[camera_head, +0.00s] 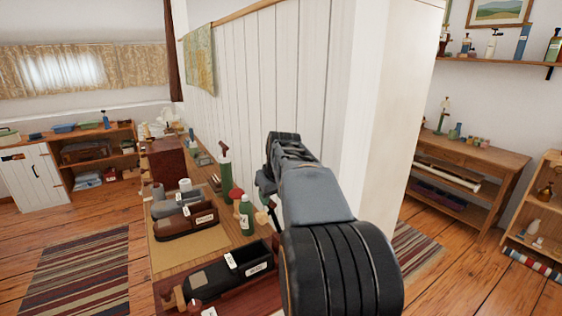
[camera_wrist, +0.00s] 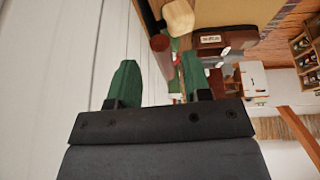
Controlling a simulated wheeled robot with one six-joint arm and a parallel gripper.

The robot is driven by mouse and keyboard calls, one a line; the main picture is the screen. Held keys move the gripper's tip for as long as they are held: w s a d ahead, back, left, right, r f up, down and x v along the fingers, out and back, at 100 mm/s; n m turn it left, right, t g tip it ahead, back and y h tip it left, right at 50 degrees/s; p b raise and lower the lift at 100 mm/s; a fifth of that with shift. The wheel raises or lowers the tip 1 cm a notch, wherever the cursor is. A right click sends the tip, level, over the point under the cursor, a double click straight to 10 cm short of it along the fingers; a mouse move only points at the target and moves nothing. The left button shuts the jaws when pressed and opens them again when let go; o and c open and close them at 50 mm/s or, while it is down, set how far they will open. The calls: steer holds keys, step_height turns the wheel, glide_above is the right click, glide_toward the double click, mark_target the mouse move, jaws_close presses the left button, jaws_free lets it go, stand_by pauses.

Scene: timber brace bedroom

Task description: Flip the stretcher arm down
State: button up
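I cannot pick out a stretcher arm with certainty. Two labelled holders lie on the long counter in the head view. The nearer, dark one (camera_head: 228,274) has a black rounded piece in it. The farther, brown one (camera_head: 187,222) has grey pieces on top. A brown labelled piece (camera_wrist: 224,38) also shows in the wrist view. My gripper (camera_wrist: 158,82) has two green fingers, well apart, with nothing seen held between them. It is close to the white panelled wall. In the head view my arm hides most of the gripper and part of the counter.
The white plank wall (camera_head: 262,72) runs along the counter's right side. A green spray bottle (camera_head: 225,172), a small green bottle (camera_head: 246,214) and a red-topped piece (camera_head: 236,193) stand near my arm. A striped rug (camera_head: 78,275) lies on open floor at left.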

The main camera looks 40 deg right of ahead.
steer(key=w+d+r+p+v, duration=0.1)
steer(key=p+v, duration=0.3)
steer(key=v, duration=0.6)
steer(key=shift+w+p, duration=0.4)
steer(key=shift+w, duration=0.1)
steer(key=shift+w+d+f, duration=0.1)
steer(key=shift+d, duration=0.05)
